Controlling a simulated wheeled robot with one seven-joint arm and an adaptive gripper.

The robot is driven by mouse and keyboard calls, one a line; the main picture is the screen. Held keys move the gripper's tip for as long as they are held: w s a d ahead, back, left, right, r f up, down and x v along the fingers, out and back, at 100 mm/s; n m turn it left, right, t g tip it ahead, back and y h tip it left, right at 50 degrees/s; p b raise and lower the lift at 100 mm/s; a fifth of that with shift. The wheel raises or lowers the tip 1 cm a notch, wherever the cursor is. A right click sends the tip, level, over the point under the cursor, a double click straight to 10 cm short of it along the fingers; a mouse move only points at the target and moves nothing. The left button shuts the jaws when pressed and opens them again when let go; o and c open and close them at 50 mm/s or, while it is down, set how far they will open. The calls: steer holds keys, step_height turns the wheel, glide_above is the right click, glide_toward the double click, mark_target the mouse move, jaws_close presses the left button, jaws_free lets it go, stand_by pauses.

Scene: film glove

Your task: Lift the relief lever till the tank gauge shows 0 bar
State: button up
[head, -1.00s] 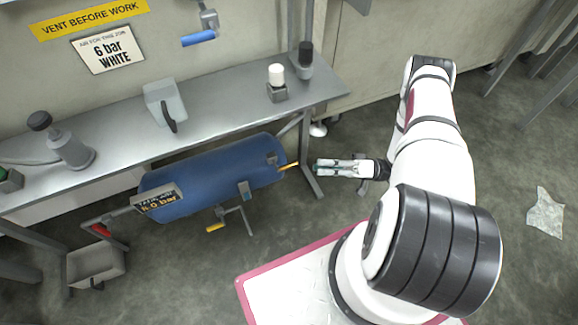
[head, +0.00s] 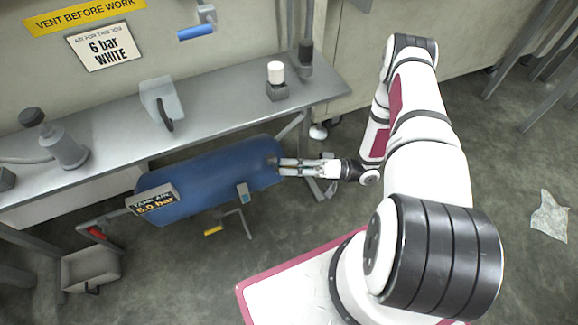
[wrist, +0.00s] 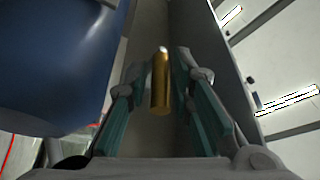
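The blue air tank (head: 225,178) lies under the grey bench. Its gauge sign (head: 153,202) glows yellow and seems to read 5.0 or 6.0 bar; the first digit is not sharp. My gripper (head: 284,166) is at the tank's right end, its fingers pointing left and hiding the relief lever in the head view. In the wrist view the yellow-brown lever (wrist: 160,82) stands between the two open fingers. There are gaps on both sides, so the fingers are not closed on it. The tank's blue side (wrist: 60,60) is close on the left there.
The bench (head: 215,105) runs above the tank, with a leg near my gripper. A drain valve with a yellow handle (head: 213,231) hangs below the tank. A red-handled valve (head: 97,233) is at the left.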

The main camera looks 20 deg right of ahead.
mark_target(278, 170)
jaws_close()
